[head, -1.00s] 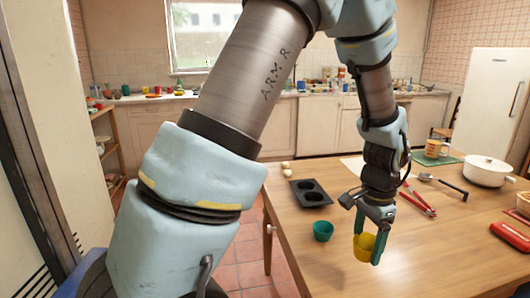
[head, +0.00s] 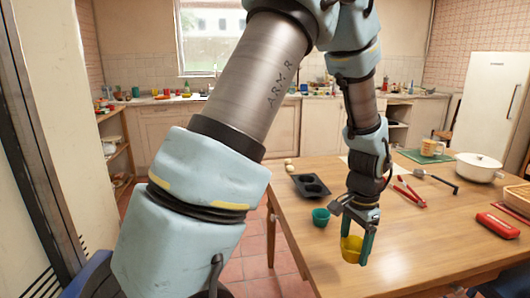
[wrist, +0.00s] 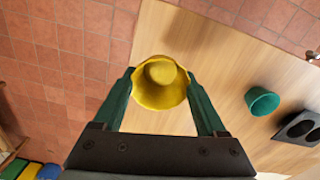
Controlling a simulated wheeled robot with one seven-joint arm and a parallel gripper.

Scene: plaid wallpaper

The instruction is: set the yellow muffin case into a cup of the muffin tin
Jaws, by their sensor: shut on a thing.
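The yellow muffin case (head: 351,249) is between the green fingers of my gripper (head: 359,249), which is shut on it. It is held above the table near its front left part. In the wrist view the case (wrist: 160,82) sits open side toward the camera between the two fingertips (wrist: 160,88). The dark muffin tin (head: 310,186) lies on the table behind and left of my gripper, with two round cups showing. In the wrist view the tin (wrist: 297,128) is cut off at the right edge. My gripper is clear of the tin.
A teal muffin case (head: 320,217) stands on the table (head: 420,250) between the tin and my gripper. Red-handled pliers (head: 408,190), a white pot (head: 478,168), a mug (head: 428,147) and a red case (head: 500,226) lie to the right. Two eggs (head: 289,165) are behind the tin.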

